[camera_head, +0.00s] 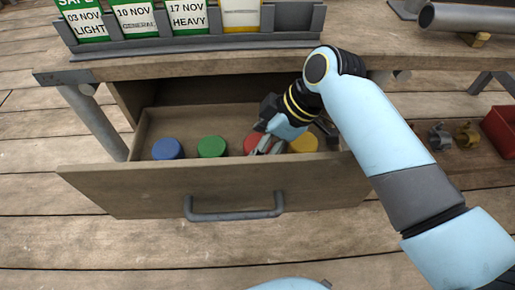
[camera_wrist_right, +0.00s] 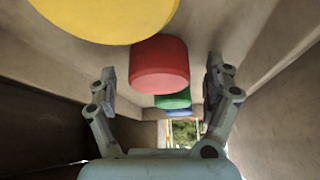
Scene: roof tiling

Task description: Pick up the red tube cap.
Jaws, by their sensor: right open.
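The red tube cap (camera_head: 252,141) lies in the open drawer, between the green cap and the yellow cap. In the head view my right gripper (camera_head: 266,146) is down in the drawer and partly covers the red cap's right side. In the right wrist view the red cap (camera_wrist_right: 160,66) shows between the two spread fingers of the right gripper (camera_wrist_right: 160,74), with a gap on each side. The right gripper is open and holds nothing. My left gripper is not in view.
A blue cap (camera_head: 167,149), a green cap (camera_head: 212,147) and a yellow cap (camera_head: 303,142) share the drawer (camera_head: 140,185). The drawer's front wall and the bench top (camera_head: 190,66) above bound the space. A label rack (camera_head: 180,44) stands on the bench.

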